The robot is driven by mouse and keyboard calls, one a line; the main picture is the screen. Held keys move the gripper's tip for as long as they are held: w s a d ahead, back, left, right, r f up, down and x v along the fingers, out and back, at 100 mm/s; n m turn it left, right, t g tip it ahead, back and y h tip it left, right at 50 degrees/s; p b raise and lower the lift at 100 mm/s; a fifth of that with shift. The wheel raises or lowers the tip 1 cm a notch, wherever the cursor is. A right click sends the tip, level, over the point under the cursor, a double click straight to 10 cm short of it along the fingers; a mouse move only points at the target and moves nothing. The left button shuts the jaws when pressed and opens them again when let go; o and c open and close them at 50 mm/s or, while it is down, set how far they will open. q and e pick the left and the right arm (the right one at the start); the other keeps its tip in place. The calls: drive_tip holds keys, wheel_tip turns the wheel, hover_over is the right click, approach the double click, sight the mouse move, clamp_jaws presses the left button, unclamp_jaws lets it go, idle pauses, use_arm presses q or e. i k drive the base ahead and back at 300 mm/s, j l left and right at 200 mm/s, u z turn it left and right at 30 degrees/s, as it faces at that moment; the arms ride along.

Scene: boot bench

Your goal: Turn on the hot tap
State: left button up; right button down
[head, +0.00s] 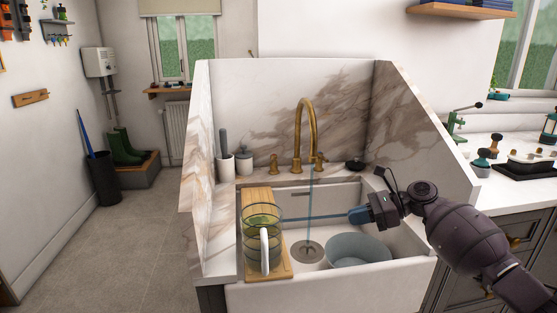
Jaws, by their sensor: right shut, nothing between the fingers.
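The brass tap (305,115) has a tall curved spout at the back of the white sink (330,292). A left handle (274,165) and a right handle (320,161) stand beside it; I cannot read any hot or cold marking. A thin bluish stream (310,195) runs from the spout towards the drain (307,252). My right gripper (357,215) is shut and empty over the right part of the sink, in front of and below the right handle, apart from it. A thin blue bar lines up with its fingers; I cannot tell what it is. My left gripper is out of view.
A wooden board (283,271) spans the sink's left side, bearing a clear glass jug (263,235). A grey-blue bowl (357,252) sits in the sink on the right. A dark round item (354,164) lies behind right. Marble panels (335,95) wall in the back and sides.

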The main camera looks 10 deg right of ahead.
sight(273, 157)
drive_tip(key=i, duration=1.3)
